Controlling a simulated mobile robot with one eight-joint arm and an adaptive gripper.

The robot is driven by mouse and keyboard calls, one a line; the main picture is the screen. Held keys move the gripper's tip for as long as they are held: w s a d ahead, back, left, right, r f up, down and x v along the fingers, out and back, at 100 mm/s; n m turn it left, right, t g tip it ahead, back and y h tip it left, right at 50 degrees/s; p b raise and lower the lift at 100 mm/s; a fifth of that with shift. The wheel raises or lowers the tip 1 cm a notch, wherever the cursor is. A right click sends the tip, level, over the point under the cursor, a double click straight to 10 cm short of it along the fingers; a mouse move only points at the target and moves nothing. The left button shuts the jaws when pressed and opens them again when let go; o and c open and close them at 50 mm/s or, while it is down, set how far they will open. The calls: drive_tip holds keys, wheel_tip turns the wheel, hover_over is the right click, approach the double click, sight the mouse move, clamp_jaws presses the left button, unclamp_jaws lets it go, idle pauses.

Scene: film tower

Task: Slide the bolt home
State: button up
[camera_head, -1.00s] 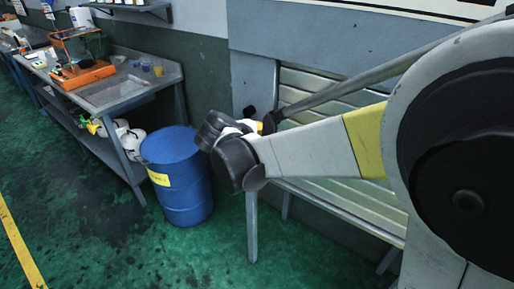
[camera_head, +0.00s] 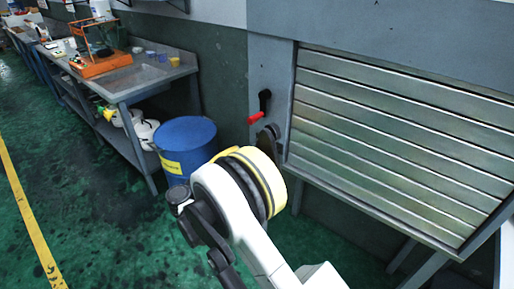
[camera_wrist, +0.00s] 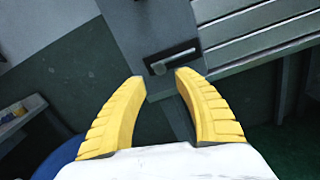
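In the wrist view, a dark bolt plate with a short grey knob (camera_wrist: 160,67) is fixed to a grey frame post beside the slatted shutter. It sits just beyond the fingertips, in line with the gap between them. My gripper (camera_wrist: 160,77) has its two yellow fingers spread, with nothing between them. I cannot tell the distance from the tips to the knob. In the head view, a dark fitting (camera_head: 271,138) on the same post is partly covered by my arm. My gripper's fingers cannot be made out there.
The slatted shutter (camera_head: 400,140) is to the right. A blue drum (camera_head: 186,135) and a workbench (camera_head: 140,85) stand to the left. Green floor lies open at far left.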

drive_tip(key=b+x, duration=0.2)
drive_tip(key=x, duration=0.6)
clamp_jaws()
